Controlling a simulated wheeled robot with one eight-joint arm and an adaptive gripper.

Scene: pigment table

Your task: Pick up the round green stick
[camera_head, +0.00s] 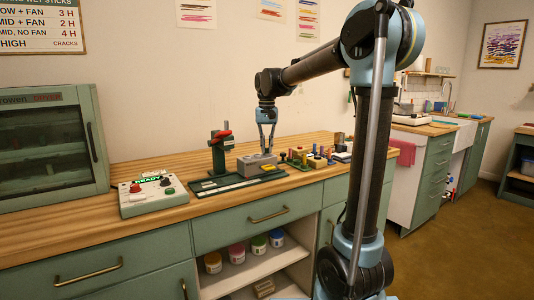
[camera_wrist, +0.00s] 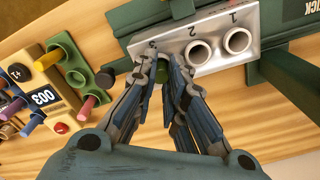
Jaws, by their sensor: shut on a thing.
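A grey block (camera_head: 254,163) with numbered round holes stands on a dark green base on the table. In the wrist view the block (camera_wrist: 270,47) shows open holes 1 and 2. My gripper (camera_head: 266,150) points down over the block. In the wrist view my gripper (camera_wrist: 167,70) is at the block's left end, over the place of hole 3, and its fingertips are close together. It is shut on the round green stick, which the fingers hide almost wholly. I cannot tell whether the stick is still in the hole.
A rack of coloured sticks (camera_wrist: 72,72) lies left of the block in the wrist view. A green stand with a red clamp (camera_head: 221,150) rises just behind the block. A control box (camera_head: 153,194) and a green cabinet (camera_head: 50,140) stand to the left.

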